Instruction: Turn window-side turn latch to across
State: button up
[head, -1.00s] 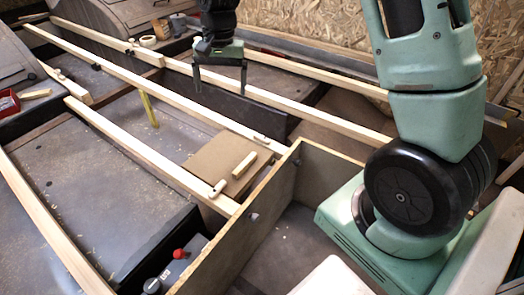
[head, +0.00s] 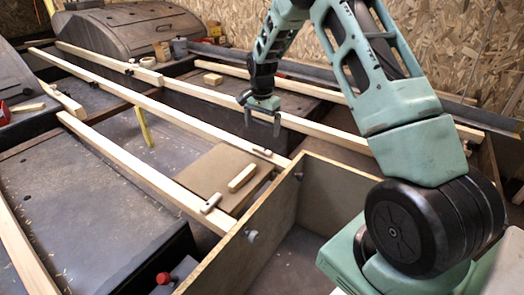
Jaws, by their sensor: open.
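Two small wooden turn latches show in the head view; I cannot tell for certain which is window-side. One latch (head: 262,152) is on the middle rail (head: 187,108), at the far edge of a brown panel, and looks to lie along the rail. The other latch (head: 210,203) is on the nearer rail (head: 150,172) and points across it towards the panel. My gripper (head: 263,128) is open and empty, fingers pointing down. In the picture it is just above the middle-rail latch, with a visible gap; the depth between them is unclear.
The brown panel (head: 205,175) carries a pale wooden block (head: 242,178). A thin-walled open box (head: 310,195) stands in front. The far rail (head: 215,97) passes behind my gripper. A yellow strip (head: 143,127) stands upright at left. A wheel arch (head: 130,38) is at the back.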

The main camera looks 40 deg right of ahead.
aim_at(262, 149)
notch_tip(262, 149, down, 9)
jog(key=b, duration=0.2)
jog(key=shift+f+b, duration=0.1)
jog(key=shift+b, duration=0.25)
jog(key=shift+c, duration=0.3)
jog(key=c, duration=0.9)
